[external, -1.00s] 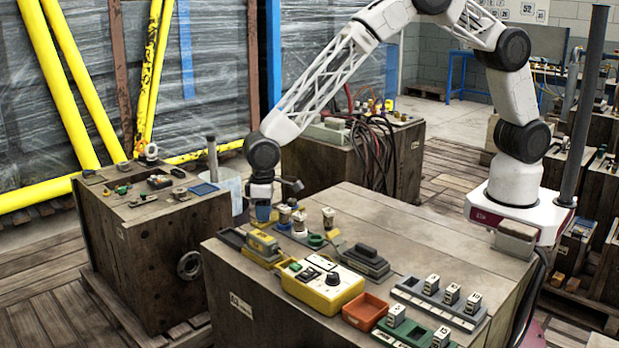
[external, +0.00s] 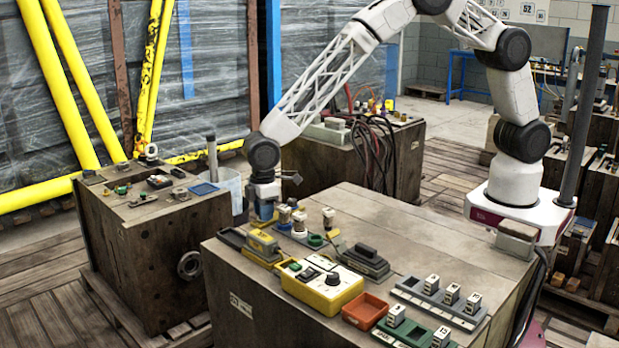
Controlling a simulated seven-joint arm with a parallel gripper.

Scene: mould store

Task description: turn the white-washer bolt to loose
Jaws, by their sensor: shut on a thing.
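My gripper (external: 264,213) points down at the back left of the near crate top. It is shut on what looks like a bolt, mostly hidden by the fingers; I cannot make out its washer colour. Just to its right, more tan-capped bolts stand upright: one close beside it (external: 284,214), one with a pale white ring under its cap (external: 299,221), and one farther right (external: 328,217). The markings for loose are too small to read.
Trays with numbered blocks (external: 436,303) lie front right. The crate top's back right is clear.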

